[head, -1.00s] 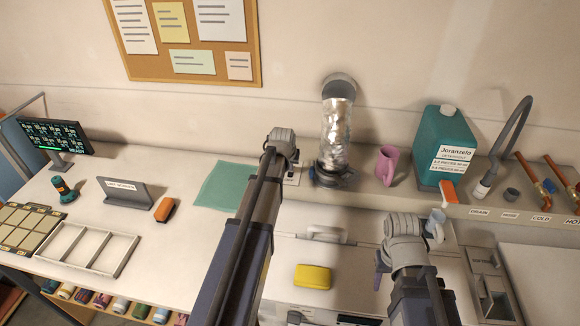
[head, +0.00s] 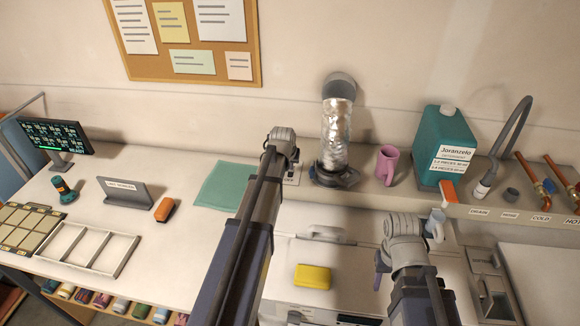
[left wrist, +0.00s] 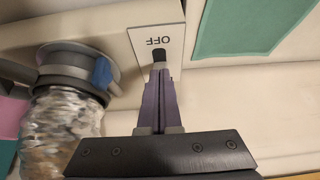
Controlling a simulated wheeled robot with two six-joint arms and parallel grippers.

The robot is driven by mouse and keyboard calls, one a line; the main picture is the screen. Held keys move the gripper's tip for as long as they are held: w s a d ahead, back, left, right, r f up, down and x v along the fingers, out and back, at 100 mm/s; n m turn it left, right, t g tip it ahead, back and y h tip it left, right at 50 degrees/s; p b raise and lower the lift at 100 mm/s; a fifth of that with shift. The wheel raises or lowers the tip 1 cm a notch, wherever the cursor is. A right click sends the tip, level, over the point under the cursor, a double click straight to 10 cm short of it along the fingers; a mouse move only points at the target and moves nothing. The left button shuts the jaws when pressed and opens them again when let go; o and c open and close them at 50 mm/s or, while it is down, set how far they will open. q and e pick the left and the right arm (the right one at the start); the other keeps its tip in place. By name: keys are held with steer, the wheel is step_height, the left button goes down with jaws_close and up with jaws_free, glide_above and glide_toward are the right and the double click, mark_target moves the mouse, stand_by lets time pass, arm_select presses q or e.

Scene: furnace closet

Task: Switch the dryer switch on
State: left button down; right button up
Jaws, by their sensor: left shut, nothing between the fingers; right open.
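The dryer switch is a pale plate with a black toggle (left wrist: 159,56). In the left wrist view its OFF label reads upside down, just beyond the toggle. In the head view the plate (head: 293,173) sits on the ledge left of the foil duct, mostly hidden by my left wrist. My left gripper (left wrist: 160,72) is shut and empty, its purple fingertips at the toggle. They look to touch it or nearly so. Which way the toggle leans is hard to tell. My right gripper (head: 408,245) is open and empty over the machine top, well away from the switch.
The foil duct (head: 337,135) rises beside the switch. A pink mug (head: 387,165) and a teal detergent jug (head: 445,140) stand further right on the ledge. A green cloth (head: 219,187) lies left of my left arm. A yellow sponge (head: 313,277) lies between my arms.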

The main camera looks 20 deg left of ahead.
arm_select(q)
steer(key=shift+s+r, duration=0.1)
step_height(320, 180, up, 7)
steer(key=p, duration=0.7)
stand_by(0.5)
